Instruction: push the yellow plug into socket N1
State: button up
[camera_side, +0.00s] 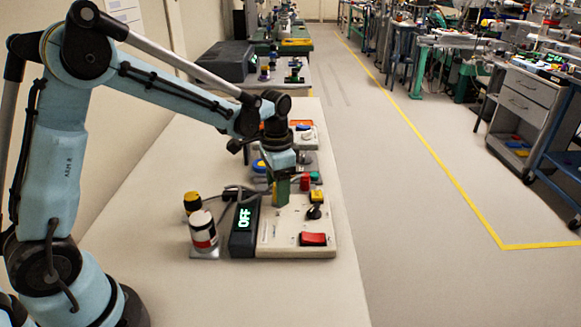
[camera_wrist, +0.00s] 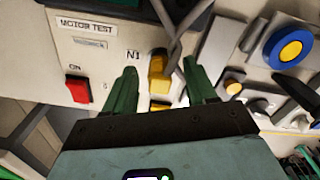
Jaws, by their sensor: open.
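The yellow plug (camera_wrist: 159,76) shows in the wrist view just right of the N1 label (camera_wrist: 133,55), with a grey cable leading off from it. A second yellow piece (camera_wrist: 160,106) lies just below it in the picture. My gripper (camera_wrist: 160,68) is open, with one green finger on each side of the plug and a gap on both sides. I cannot tell how deep the plug sits, and the opening of socket N1 is hidden. In the side view my gripper (camera_side: 281,190) points down over the pale panel (camera_side: 276,239), and its fingers hide the plug.
A blue-and-yellow button (camera_wrist: 290,47) is at right in the wrist view. The front tabletop is clear.

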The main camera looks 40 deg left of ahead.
notch_tip(320, 180, up, 12)
jog(key=f, duration=0.1)
jog(key=s+d+f+n+t, duration=0.2)
jog(key=s+n+t, duration=0.2)
jog(key=s, duration=0.9)
jog(key=shift+s+f+n+t, duration=0.15)
jog(key=shift+s+n+t, duration=0.2)
jog(key=shift+t, duration=1.25)
jog(key=shift+w, duration=0.1)
